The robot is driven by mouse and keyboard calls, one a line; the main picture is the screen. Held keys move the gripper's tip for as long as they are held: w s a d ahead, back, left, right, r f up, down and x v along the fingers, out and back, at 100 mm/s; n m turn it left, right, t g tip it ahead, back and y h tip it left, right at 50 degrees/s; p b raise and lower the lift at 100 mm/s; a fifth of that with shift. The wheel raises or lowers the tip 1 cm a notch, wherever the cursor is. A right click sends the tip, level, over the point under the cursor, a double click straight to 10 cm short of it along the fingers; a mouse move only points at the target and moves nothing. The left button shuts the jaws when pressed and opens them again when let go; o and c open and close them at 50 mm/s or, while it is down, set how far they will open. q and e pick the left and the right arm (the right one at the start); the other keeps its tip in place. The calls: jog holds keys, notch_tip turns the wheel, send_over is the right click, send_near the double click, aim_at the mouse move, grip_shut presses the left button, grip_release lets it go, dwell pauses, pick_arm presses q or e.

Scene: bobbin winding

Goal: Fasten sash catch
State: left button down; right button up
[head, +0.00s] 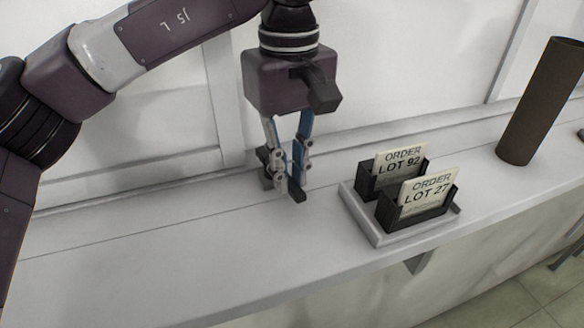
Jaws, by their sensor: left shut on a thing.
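My left gripper (284,187) points straight down at the back of the white sill (150,262), close to the foot of the white window frame (226,100). Its fingers are shut on a small dark piece at the frame's foot, which appears to be the sash catch (264,156). The fingers hide most of the catch, so I cannot tell which way its lever lies or whether it is fastened. My right gripper is not in view.
A brown tube (541,100) stands farther right. The sill's left front is clear.

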pick_arm(q)
jog(key=shift+s+a+m, duration=0.15)
jog(key=shift+a+m, duration=0.4)
jog(key=shift+m, duration=0.45)
jog(key=c, duration=1.9)
grip_release()
jog(key=shift+c, duration=0.2)
jog(key=shift+r, duration=0.1)
notch_tip(320, 180, up, 12)
